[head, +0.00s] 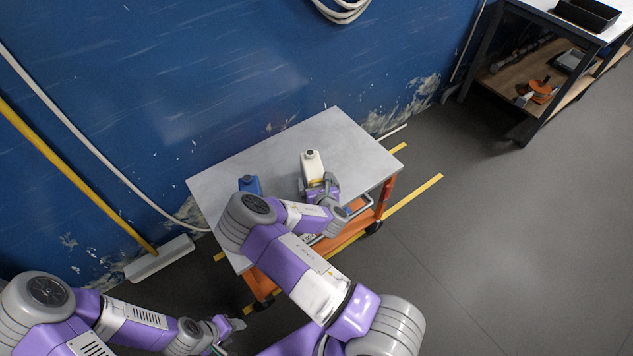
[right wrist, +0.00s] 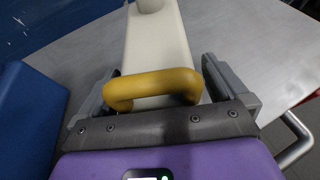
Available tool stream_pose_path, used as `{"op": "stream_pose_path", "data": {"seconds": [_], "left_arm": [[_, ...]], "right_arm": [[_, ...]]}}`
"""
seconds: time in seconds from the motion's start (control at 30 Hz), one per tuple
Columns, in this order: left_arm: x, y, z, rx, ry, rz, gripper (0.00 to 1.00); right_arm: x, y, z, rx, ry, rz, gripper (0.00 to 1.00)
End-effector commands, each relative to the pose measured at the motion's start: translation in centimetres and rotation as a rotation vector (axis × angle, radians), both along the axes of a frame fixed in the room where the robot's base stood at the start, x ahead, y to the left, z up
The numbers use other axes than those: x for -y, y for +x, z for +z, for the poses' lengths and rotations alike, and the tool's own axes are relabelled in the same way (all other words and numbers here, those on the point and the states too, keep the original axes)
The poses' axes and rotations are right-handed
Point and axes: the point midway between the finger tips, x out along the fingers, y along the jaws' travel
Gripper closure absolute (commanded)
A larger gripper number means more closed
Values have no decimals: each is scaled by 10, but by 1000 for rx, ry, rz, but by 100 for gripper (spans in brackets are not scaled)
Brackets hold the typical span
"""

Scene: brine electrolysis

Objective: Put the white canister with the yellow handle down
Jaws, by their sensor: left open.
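The white canister (head: 312,165) with the yellow handle is upright at the table's front-middle in the head view. My right gripper (head: 320,188) reaches it from the front. The yellow handle (right wrist: 152,86) crosses between the fingers near the palm. The canister's base is hidden, so its contact with the tabletop cannot be told. My left gripper (head: 228,328) is open and empty, low at the left, away from the table.
The grey tabletop (head: 345,130) of the orange wheeled cart is clear behind and right of the canister. A blue container (head: 249,184) stands left of it and also shows in the right wrist view (right wrist: 30,115). The blue wall (head: 180,80) is behind. A workbench (head: 560,45) stands far right.

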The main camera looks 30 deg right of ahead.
Motion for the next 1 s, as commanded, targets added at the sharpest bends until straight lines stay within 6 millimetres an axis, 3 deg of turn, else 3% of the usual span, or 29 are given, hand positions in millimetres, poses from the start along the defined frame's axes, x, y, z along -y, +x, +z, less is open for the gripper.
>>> {"op": "stream_pose_path", "data": {"seconds": [0.27, 0.7, 1.0], "left_arm": [[0, 0, 0, 0, 0, 0, 49], [0, 0, 31, 0, 0, 0, 49], [0, 0, 38, 0, 0, 0, 49]], "right_arm": [[0, 0, 5, 1, 1, 0, 0], [-25, -77, 39, -6, -1, 0, 0], [-34, -105, 49, -1, 0, 0, 0]]}}
